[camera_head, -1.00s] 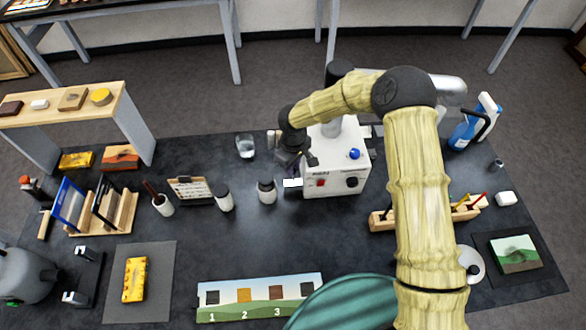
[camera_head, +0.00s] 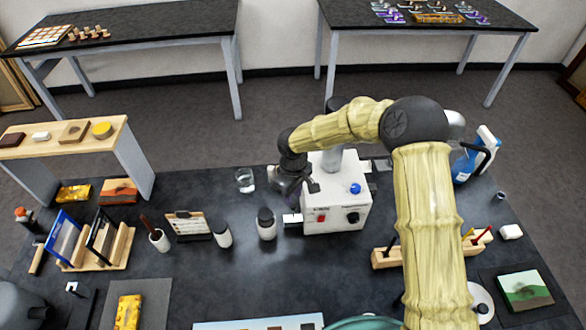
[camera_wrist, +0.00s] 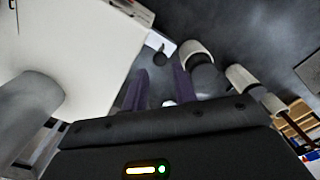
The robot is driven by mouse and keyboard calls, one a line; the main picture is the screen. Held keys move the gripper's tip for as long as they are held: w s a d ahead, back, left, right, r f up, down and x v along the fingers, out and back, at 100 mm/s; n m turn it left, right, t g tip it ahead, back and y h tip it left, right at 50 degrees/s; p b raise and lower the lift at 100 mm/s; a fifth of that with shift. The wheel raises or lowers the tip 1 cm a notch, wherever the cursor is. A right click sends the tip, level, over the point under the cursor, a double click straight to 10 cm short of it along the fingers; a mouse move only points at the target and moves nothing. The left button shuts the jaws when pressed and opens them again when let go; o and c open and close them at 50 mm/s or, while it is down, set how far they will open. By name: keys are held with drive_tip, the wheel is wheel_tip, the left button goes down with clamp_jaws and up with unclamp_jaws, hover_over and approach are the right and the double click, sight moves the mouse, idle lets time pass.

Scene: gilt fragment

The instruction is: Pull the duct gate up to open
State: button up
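A white box (camera_head: 337,205) with red, blue and black controls stands at the middle of the table, a grey duct pipe (camera_head: 332,160) rising from its top. A small white tab (camera_head: 291,218) sticks out at its left side; I cannot tell for sure that it is the duct gate. My gripper (camera_head: 296,188) is above the tab, beside the box's upper left edge. In the wrist view its two purple fingers (camera_wrist: 160,90) are apart with nothing held between them. The white tab (camera_wrist: 165,47) lies beyond the fingertips, next to the white box (camera_wrist: 75,60).
Dark-capped white jars (camera_head: 266,224) stand close left of the box, with a glass (camera_head: 245,180) behind them. A wooden holder with pens (camera_head: 385,258) is at the right. A spray bottle (camera_head: 470,160) stands at the back right. The table front of the box is mostly clear.

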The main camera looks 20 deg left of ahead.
wheel_tip(320, 180, up, 14)
drive_tip(key=b, duration=0.3)
drive_tip(key=shift+f, duration=0.2)
drive_tip(key=s+d+m+t, duration=0.1)
drive_tip(key=s+d+m, duration=0.2)
drive_tip(key=d, duration=0.9)
drive_tip(key=s+d+m, duration=0.4)
drive_tip(key=d+m, duration=0.3)
drive_tip(key=d, duration=0.6)
drive_tip(key=s+d+f+m+t, duration=0.1)
drive_tip(key=s+d+m, duration=0.3)
drive_tip(key=d, duration=0.8)
drive_tip(key=shift+d+m+t, duration=0.2)
drive_tip(key=shift+m+t, duration=0.1)
drive_tip(key=shift+m, duration=0.1)
